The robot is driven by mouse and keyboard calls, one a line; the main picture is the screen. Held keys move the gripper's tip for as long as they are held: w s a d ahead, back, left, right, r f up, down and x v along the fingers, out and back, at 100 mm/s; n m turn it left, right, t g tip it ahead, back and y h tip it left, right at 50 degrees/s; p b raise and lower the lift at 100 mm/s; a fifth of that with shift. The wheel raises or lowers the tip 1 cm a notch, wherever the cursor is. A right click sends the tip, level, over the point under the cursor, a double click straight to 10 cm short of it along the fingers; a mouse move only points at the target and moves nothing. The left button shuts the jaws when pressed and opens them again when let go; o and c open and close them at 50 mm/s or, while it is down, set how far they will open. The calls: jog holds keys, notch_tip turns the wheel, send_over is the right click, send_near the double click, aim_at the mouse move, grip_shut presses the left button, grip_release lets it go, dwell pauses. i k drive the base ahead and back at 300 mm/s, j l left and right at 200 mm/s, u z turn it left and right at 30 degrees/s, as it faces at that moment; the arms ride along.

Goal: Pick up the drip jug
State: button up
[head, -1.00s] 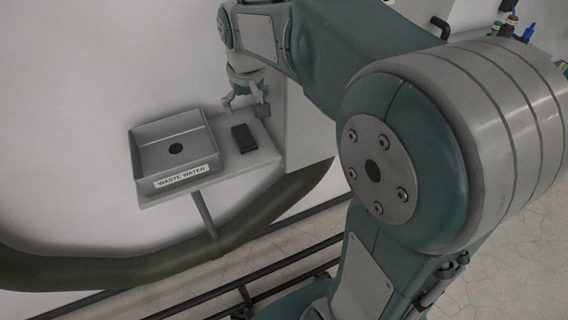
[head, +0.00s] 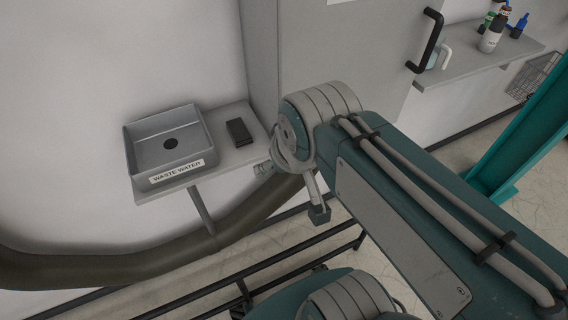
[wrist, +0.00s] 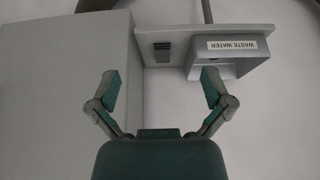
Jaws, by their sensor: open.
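A pale jug with a handle (head: 444,57), likely the drip jug, stands on the right wall shelf in the head view, partly hidden behind a black door handle. It is not visible in the wrist view. My gripper (wrist: 160,88) is open and empty in the wrist view, its two fingers spread wide with nothing between them. In the head view my arm bends in front of the grey cabinet, well left of and below the jug, and the fingers are mostly hidden there.
A waste water basin (head: 133,150) and a black block (head: 239,132) sit on the left shelf (head: 222,158). A grey cabinet (head: 330,45) with a black handle (head: 431,40) stands beside the jug. Several bottles (head: 491,40) share the right shelf (head: 475,70). A teal post (head: 525,130) stands right.

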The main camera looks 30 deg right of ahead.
aim_at(440, 45)
jog(key=k+l+z, duration=0.25)
jog(key=l+z, duration=0.25)
jog(key=k+l+z, duration=0.25)
jog(key=l, duration=0.15)
jog(key=l+z, duration=0.25)
jog(key=i+l+u, duration=0.1)
jog(key=l, duration=0.2)
jog(key=i+l+u, duration=0.1)
jog(key=l, duration=0.25)
jog(key=l+u, duration=0.1)
jog(key=l, duration=0.25)
jog(key=i+l+u, duration=0.3)
jog(key=l, duration=0.35)
jog(key=i+l+u, duration=0.15)
jog(key=i+l, duration=0.15)
jog(key=i+l+u, duration=0.1)
jog(key=l, duration=0.3)
jog(key=i+l+u, duration=0.2)
jog(key=i, duration=0.2)
